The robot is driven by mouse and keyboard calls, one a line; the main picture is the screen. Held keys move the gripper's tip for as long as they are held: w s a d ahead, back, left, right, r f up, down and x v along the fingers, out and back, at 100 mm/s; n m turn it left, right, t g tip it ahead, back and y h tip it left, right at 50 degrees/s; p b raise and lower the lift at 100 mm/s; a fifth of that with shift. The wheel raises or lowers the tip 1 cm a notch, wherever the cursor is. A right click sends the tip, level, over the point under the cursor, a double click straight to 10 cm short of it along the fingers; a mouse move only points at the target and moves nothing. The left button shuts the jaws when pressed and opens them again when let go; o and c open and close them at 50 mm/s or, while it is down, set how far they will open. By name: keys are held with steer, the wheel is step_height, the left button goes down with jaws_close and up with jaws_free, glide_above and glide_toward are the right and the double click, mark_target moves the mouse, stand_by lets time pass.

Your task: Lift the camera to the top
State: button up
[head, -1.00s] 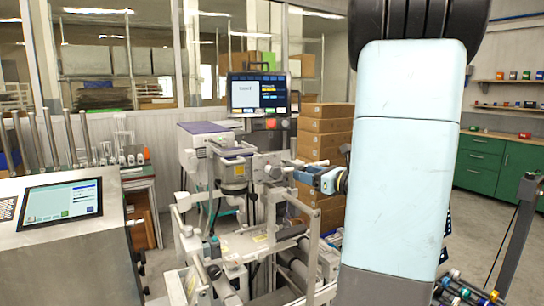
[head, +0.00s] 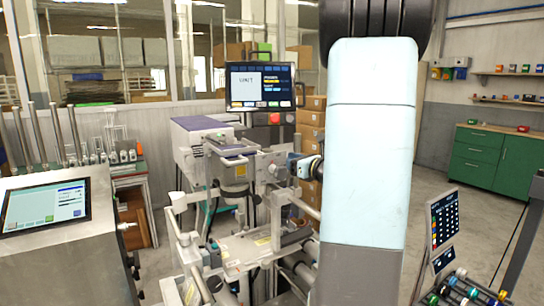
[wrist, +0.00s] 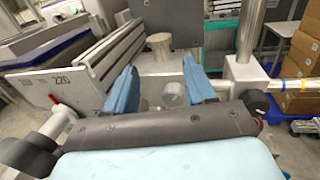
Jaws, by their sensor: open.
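My gripper (head: 297,167) is at the right side of the machine's upper frame in the head view, close to a grey block with knobs (head: 270,168). In the wrist view the two blue fingers of my gripper (wrist: 160,72) are spread apart. A short grey round knob (wrist: 173,95) shows between them, and the fingers do not close on it. A grey unit with a handle and a cylinder below (head: 235,165) is on the machine frame in the head view; I cannot tell whether it is the camera. My arm hides part of the machine's right side.
A monitor (head: 260,86) stands above the machine. A steel console with a screen (head: 45,207) is at the left. Stacked cartons (head: 311,120) stand behind. Another screen (head: 442,220) is at the right. Posts and bars (wrist: 245,45) surround the fingers. Open floor lies right of my arm.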

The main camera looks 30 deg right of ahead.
mark_target(271, 154)
steer(key=x, duration=0.7)
steer(key=shift+w, duration=0.25)
steer(key=shift+c, duration=0.2)
jaws_close()
